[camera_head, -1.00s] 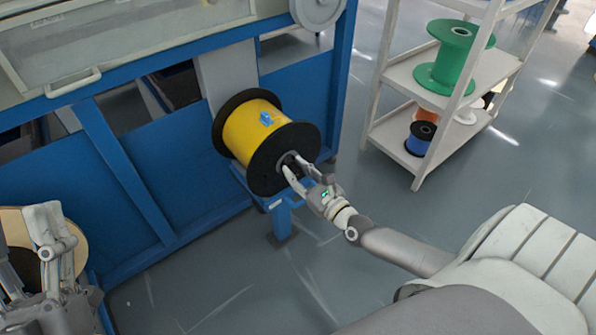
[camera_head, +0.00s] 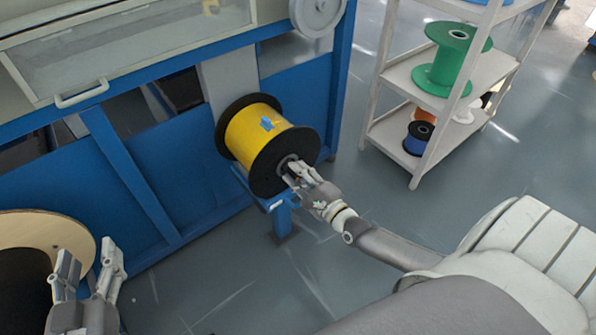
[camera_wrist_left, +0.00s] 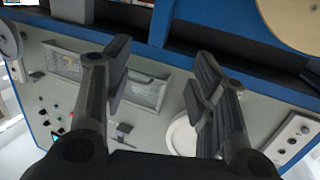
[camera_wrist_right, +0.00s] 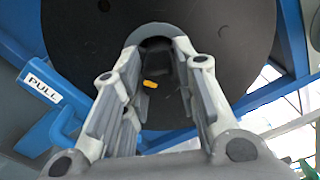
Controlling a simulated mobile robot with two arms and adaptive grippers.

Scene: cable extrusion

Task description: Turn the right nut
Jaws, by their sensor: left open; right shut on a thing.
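The yellow spool (camera_head: 246,131) with black flanges is mounted on the blue machine. The right nut (camera_wrist_right: 152,29) shows as a grey ring with a dark middle at the hub of the spool's near flange. My right gripper (camera_head: 291,169) is at this hub; in the right wrist view its fingers (camera_wrist_right: 166,60) are closed around the nut, hiding part of it. A small yellow mark shows between the fingers. My left gripper (camera_head: 88,257) is open and empty at the lower left, far from the spool, in front of a wooden reel (camera_head: 50,222).
The blue machine frame (camera_head: 190,195) stands behind the spool, with a blue support (camera_head: 282,218) under it. In the right wrist view a PULL label (camera_wrist_right: 43,88) marks a blue part. A shelf (camera_head: 398,75) with a green spool (camera_head: 450,62) stands at right. Floor between is clear.

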